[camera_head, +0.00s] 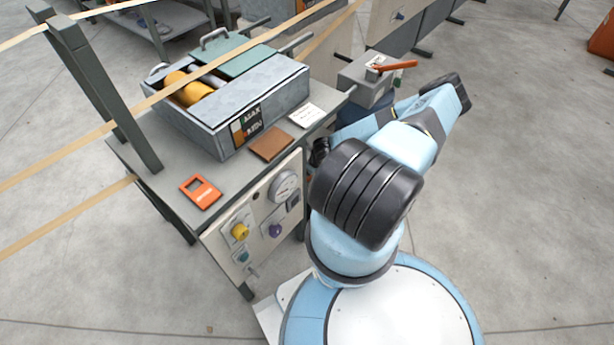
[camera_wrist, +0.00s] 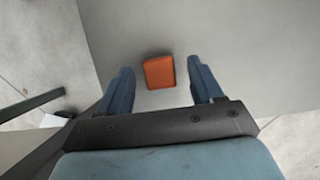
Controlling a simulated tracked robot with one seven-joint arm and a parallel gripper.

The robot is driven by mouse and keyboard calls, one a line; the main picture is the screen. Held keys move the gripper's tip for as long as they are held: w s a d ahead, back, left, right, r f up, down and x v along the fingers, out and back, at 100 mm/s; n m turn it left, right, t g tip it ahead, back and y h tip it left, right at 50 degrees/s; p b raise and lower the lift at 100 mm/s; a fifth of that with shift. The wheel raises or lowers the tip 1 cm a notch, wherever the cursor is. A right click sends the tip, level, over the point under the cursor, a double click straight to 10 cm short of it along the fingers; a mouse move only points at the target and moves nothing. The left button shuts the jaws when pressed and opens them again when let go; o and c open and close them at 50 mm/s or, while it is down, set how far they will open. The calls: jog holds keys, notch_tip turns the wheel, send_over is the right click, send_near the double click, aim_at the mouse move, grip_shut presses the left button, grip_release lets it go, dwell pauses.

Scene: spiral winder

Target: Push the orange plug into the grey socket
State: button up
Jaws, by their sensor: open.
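An orange block (camera_wrist: 159,72), which looks like the orange plug, shows in the wrist view against a flat grey surface (camera_wrist: 225,40). My gripper (camera_wrist: 160,80) is open, with one blue finger to each side of the block. I see a gap between the block and each finger. The block's depth relative to the fingertips is hard to tell. I cannot make out the grey socket in either view. In the head view my arm hides my gripper and the orange plug cannot be made out.
The machine's front panel (camera_head: 262,228) carries a gauge, a yellow knob (camera_head: 240,231) and a purple knob (camera_head: 275,230). A grey tray (camera_head: 238,107), a brown pad (camera_head: 271,143) and an orange device (camera_head: 201,192) are on top. A grey box with an orange lever (camera_head: 397,66) stands behind my arm. Tan strips cross the left.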

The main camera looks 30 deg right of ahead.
jog(key=shift+x, duration=0.85)
jog(key=c, duration=1)
jog(key=shift+r, duration=0.15)
jog(key=shift+r, duration=0.3)
notch_tip(320, 180, up, 2)
jog(key=shift+r, duration=0.1)
jog(key=s+d+r, duration=0.1)
jog(key=s+r, duration=0.9)
jog(key=s, duration=0.4)
